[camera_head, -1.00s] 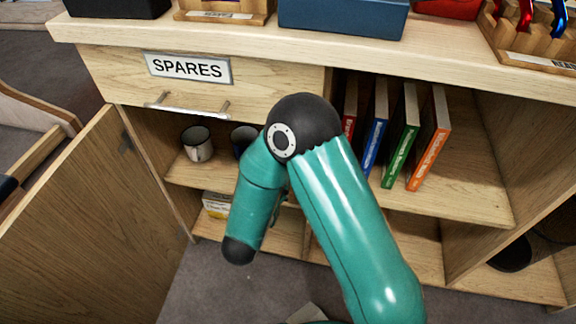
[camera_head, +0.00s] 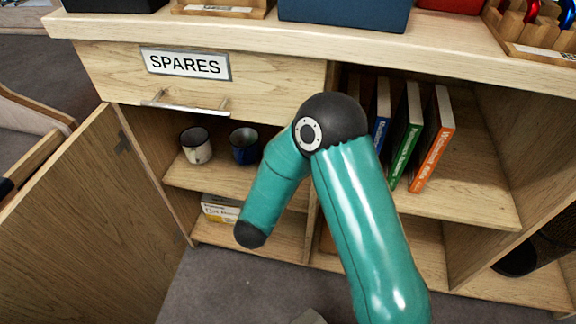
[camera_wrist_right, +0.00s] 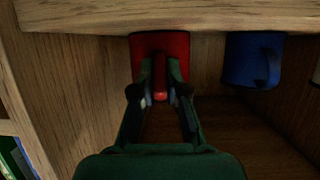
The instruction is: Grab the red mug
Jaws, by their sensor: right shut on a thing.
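The red mug (camera_wrist_right: 147,45) shows in the right wrist view, where the picture appears upside down and the mug rests against the shelf board. Its handle points towards my right gripper (camera_wrist_right: 160,97). The gripper's two fingers are shut on the handle, one on each side. In the head view my teal right arm hides the red mug and the gripper. My left gripper is in neither view.
A blue mug (camera_head: 244,146) stands on the same shelf beside the red one, with a white mug (camera_head: 196,146) further left. Books (camera_head: 407,137) lean in the compartment to the right. The SPARES drawer (camera_head: 200,84) is above, and an open door (camera_head: 85,225) is at left.

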